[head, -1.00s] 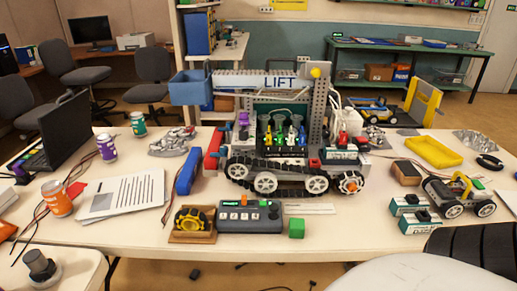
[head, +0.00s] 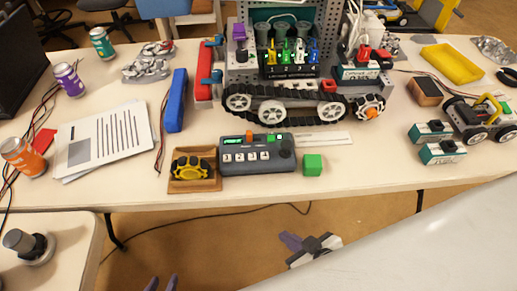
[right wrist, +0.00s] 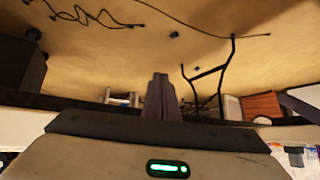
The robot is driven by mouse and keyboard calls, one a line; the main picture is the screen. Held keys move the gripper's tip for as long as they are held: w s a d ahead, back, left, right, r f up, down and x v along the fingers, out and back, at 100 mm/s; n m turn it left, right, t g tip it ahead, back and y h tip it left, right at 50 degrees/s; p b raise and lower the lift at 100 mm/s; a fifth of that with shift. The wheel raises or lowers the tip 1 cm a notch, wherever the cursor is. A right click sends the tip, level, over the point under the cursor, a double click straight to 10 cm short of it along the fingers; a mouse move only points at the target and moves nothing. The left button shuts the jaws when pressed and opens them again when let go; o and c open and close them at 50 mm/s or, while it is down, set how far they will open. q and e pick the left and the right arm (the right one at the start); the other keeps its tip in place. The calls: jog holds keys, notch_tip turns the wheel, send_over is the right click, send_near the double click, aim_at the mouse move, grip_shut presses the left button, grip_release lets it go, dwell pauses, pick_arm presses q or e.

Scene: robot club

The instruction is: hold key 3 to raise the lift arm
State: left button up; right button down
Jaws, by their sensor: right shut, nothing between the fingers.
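The grey control box (head: 262,168) lies near the table's front edge, with a row of numbered white keys. Key 3 (head: 252,156) is third from the left; nothing touches it. The tracked lift robot (head: 285,105) stands behind the box; its lift arm is out of view above. My right gripper (head: 287,241) is shut and empty, below and in front of the table edge, apart from the box. Its closed fingers also show in the right wrist view (right wrist: 161,98).
A wheel in a wooden tray (head: 194,186) sits left of the box. A green cube (head: 313,165) sits right of it. A blue bar (head: 176,100), papers (head: 100,142) and cans lie further left. A small wheeled robot (head: 478,122) stands at right. Floor is open before the table.

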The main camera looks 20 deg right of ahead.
jog(key=w+d+r+n+t+h+p, duration=0.1)
jog(key=w+d+r+n+t, duration=0.35)
jog(key=r, duration=0.75)
jog(key=w+d+r+n+t+h+p, duration=0.1)
jog(key=w+d+r+n+h+p, duration=0.1)
jog(key=w+r, duration=0.8)
jog(key=w+d+r+n+t+h+p, duration=0.1)
jog(key=w+d+r+n+t, duration=0.25)
jog(key=r, duration=1.05)
jog(key=w+a+r+n+t+y, duration=0.3)
jog(key=a+r+n+y, duration=0.35)
jog(key=r+n, duration=0.35)
jog(key=s+a+r+n+g+y, duration=0.15)
jog(key=a+n+g+y, duration=0.25)
jog(key=a+n+y, duration=0.9)
notch_tip(320, 180, down, 12)
jog(key=s+n+g+h, duration=0.2)
jog(key=n+g+h, duration=0.3)
jog(key=n+g, duration=0.9)
jog(key=d+f+n+t+h, duration=0.2)
jog(key=d+f+n+h, duration=0.3)
jog(key=d+f+n, duration=0.2)
jog(key=shift+w+d+f+t, duration=0.3)
jog(key=shift+w+d, duration=0.1)
jog(key=shift+w, duration=0.05)
